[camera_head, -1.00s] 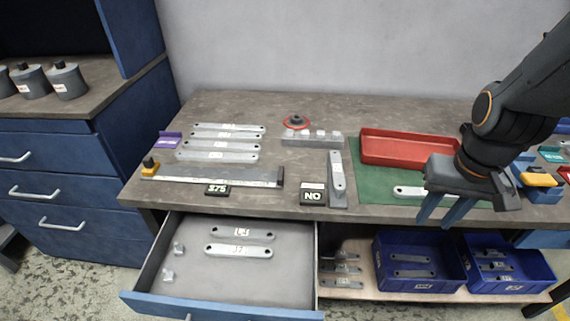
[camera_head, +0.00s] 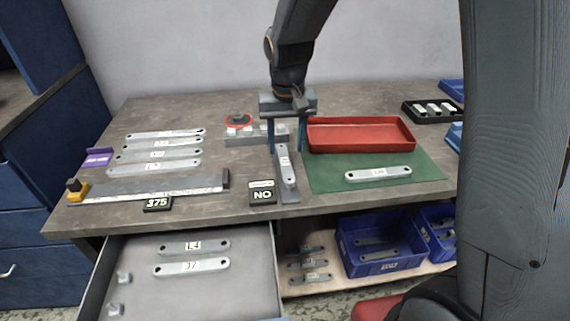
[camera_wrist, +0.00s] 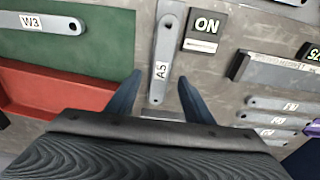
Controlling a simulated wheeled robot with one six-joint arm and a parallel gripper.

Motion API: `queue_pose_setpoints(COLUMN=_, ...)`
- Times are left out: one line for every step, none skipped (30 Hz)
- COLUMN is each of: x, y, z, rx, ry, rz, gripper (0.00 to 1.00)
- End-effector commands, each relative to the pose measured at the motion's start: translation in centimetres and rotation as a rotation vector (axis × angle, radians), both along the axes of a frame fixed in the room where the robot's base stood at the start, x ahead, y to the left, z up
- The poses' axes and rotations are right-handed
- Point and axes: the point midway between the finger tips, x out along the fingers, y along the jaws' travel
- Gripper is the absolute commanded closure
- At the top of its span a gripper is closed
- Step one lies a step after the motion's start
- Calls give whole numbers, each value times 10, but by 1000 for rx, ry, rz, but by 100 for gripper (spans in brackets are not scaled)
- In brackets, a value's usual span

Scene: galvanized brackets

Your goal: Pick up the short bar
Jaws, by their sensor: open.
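Another bar, W3 (camera_head: 378,175), lies on the green mat (camera_head: 420,180). Several longer-looking bars (camera_head: 158,155) lie at the left. Bars L4 (camera_head: 195,247) and J7 (camera_head: 191,267) lie in the open drawer.
A red tray (camera_head: 360,135) is close at the right. A 375 sign (camera_head: 157,204) stands by a long rule (camera_head: 150,187).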

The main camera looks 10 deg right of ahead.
Motion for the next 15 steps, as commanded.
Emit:
queue_pose_setpoints(x=0, y=0, z=-4, rx=-1, ry=2, rz=0, gripper=53)
queue_pose_setpoints(x=0, y=0, z=-6, rx=-1, ry=2, rz=0, gripper=53)
queue_pose_setpoints(x=0, y=0, z=-9, rx=-1, ry=2, rz=0, gripper=53)
queue_pose_setpoints(x=1, y=0, z=-11, rx=-1, ry=2, rz=0, gripper=53)
queue_pose_setpoints(x=1, y=0, z=-14, rx=-1, ry=3, rz=0, gripper=53)
queue_pose_setpoints(x=1, y=1, z=-19, rx=-1, ry=4, rz=0, gripper=53)
queue_pose_setpoints(x=1, y=1, z=-23, rx=-1, ry=4, rz=0, gripper=53)
queue_pose_setpoints(x=2, y=1, z=-27, rx=-1, ry=4, rz=0, gripper=53)
queue_pose_setpoints(x=3, y=2, z=-31, rx=-1, ry=4, rz=0, gripper=53)
queue_pose_setpoints(x=3, y=2, z=-35, rx=-1, ry=3, rz=0, gripper=53)
queue_pose_setpoints(x=4, y=2, z=-39, rx=-1, ry=3, rz=0, gripper=53)
queue_pose_setpoints(x=5, y=2, z=-44, rx=-1, ry=3, rz=-1, gripper=53)
queue_pose_setpoints(x=5, y=2, z=-47, rx=-1, ry=2, rz=-1, gripper=53)
queue_pose_setpoints(x=5, y=2, z=-49, rx=-1, ry=1, rz=-1, gripper=53)
queue_pose_setpoints(x=6, y=2, z=-52, rx=-1, ry=1, rz=-1, gripper=53)
